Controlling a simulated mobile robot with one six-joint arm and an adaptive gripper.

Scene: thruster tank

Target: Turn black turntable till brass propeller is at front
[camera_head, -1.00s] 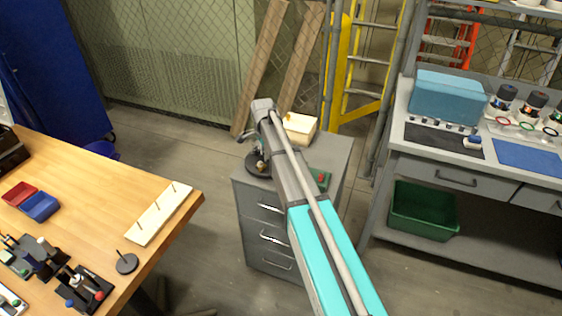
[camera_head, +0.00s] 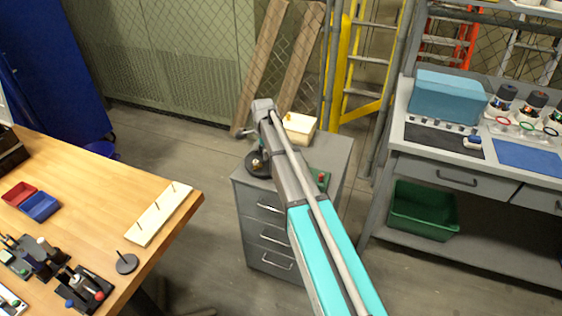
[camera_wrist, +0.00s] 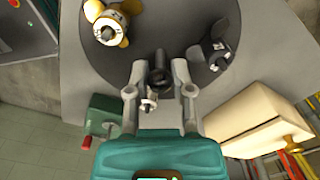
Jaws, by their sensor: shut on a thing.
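The black turntable (camera_wrist: 180,20) lies flat on the grey cabinet top; it also shows in the head view (camera_head: 249,166), partly behind my arm. The brass propeller (camera_wrist: 108,22) sits on the turntable at the upper left of the wrist view. A dark propeller (camera_wrist: 212,52) sits at its right side. A small pale metallic piece (camera_wrist: 148,101) shows between my fingers, near the rim. My gripper (camera_wrist: 159,74) is over the turntable, with its fingers either side of a black upright knob (camera_wrist: 157,65), shut on it. The knob's lower part is hard to make out.
A cream box (camera_wrist: 255,118) stands right of the turntable in the wrist view, and a green box with a red knob (camera_wrist: 104,117) at the left, both close to my gripper. A wooden table (camera_head: 90,195) and a grey workbench (camera_head: 395,140) flank the cabinet.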

